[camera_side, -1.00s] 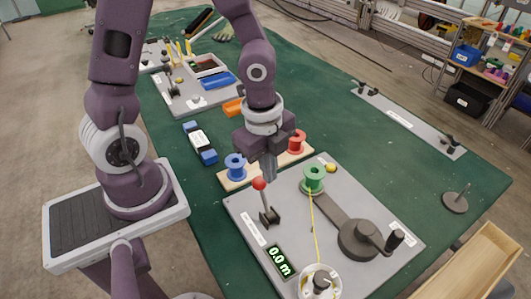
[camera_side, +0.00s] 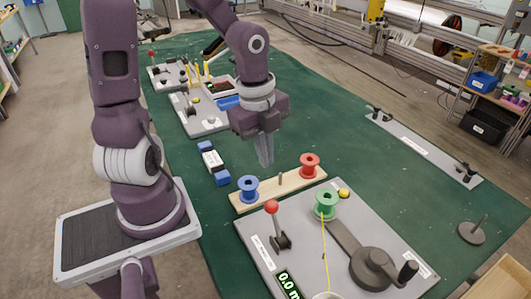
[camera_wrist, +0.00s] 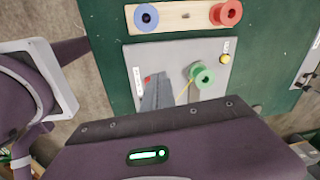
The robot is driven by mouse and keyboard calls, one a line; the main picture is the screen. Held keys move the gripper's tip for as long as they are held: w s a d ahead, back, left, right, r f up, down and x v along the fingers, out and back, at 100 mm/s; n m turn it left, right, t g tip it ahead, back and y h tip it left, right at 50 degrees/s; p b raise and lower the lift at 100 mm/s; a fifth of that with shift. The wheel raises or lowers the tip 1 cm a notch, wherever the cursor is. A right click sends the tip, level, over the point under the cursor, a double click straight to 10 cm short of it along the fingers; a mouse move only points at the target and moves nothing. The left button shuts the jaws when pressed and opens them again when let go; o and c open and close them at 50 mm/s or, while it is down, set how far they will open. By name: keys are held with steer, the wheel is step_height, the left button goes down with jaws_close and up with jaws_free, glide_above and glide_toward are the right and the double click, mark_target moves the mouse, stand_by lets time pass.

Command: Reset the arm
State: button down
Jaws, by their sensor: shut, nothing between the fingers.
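My gripper (camera_side: 265,162) is shut and empty. It hangs in the air, fingers down, and in the side view its tips appear just behind the wooden spool board (camera_side: 290,189). The grey board (camera_side: 310,240) in front carries a lever with a red knob (camera_side: 271,207), a green spool (camera_side: 326,204) with yellow thread, and a dark crank (camera_side: 372,266). The fingers are apart from the knob. In the wrist view my gripper body fills the bottom, and the green spool (camera_wrist: 202,75) shows beyond it.
A blue spool (camera_side: 248,189) and a red spool (camera_side: 309,165) stand on the wooden board, with a bare peg between them. A blue-and-white block (camera_side: 214,163) lies to the left.

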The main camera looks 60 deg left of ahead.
steer(key=s+d+r+n+t, duration=0.4)
steer(key=s+r+n, duration=0.6)
steer(key=r+n, duration=0.3)
steer(key=n, duration=0.3)
steer(key=shift+d, duration=0.35)
